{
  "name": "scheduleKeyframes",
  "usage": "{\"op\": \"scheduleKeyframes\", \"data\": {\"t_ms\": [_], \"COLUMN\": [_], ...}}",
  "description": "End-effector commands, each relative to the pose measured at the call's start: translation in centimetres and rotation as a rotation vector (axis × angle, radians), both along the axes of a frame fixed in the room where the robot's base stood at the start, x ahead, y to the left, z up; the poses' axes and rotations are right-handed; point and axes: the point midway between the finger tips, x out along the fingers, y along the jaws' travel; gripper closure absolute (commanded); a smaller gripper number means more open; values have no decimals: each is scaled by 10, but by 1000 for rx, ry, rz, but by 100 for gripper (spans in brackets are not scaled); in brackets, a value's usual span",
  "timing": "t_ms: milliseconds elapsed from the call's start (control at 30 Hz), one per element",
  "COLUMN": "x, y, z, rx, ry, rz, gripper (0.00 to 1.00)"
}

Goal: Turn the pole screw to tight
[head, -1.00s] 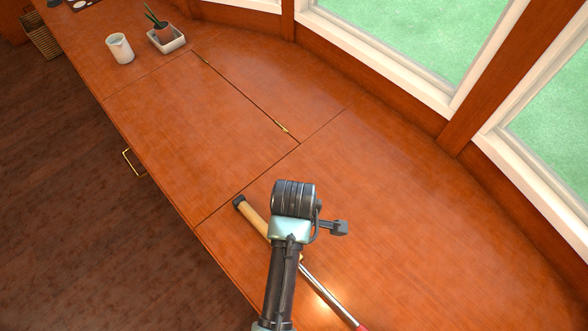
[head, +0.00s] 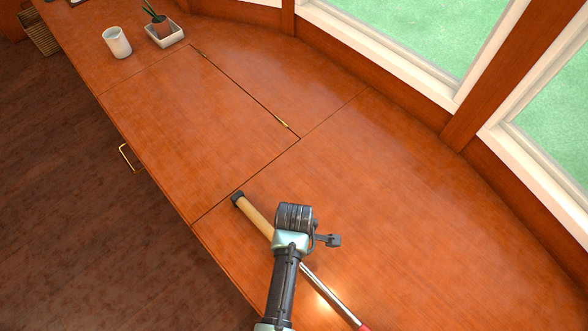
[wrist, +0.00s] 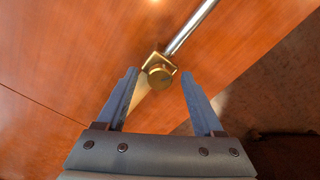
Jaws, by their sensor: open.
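The pole (head: 256,217) lies on the wooden counter, with a tan handle section and dark end cap at its upper left and a thin metal section (head: 325,287) at its lower right. In the wrist view, a brass screw (wrist: 160,75) with a round knob sits on a collar where the metal rod (wrist: 190,28) meets the tan section. My gripper (wrist: 161,92) is open, its two blue-grey fingers on either side of the tan section, just short of the screw. In the head view my arm hides the screw and the fingers.
A white cup (head: 117,42) and a potted plant in a white tray (head: 164,33) stand at the far left of the counter. A hinged panel (head: 195,110) lies flush in the top. The counter right of the pole is clear. Windows edge the far side.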

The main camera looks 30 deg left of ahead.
Motion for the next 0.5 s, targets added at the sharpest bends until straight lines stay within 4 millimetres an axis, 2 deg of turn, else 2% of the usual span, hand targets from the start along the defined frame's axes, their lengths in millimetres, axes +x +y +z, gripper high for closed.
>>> {"op": "scheduleKeyframes", "data": {"t_ms": [33,67,400,500], "x": [0,0,0,0], "y": [0,0,0,0], "z": [0,0,0,0], "rx": [0,0,0,0], "ry": [0,0,0,0], "rz": [0,0,-1,-1], "gripper": [35,40,100,100]}}
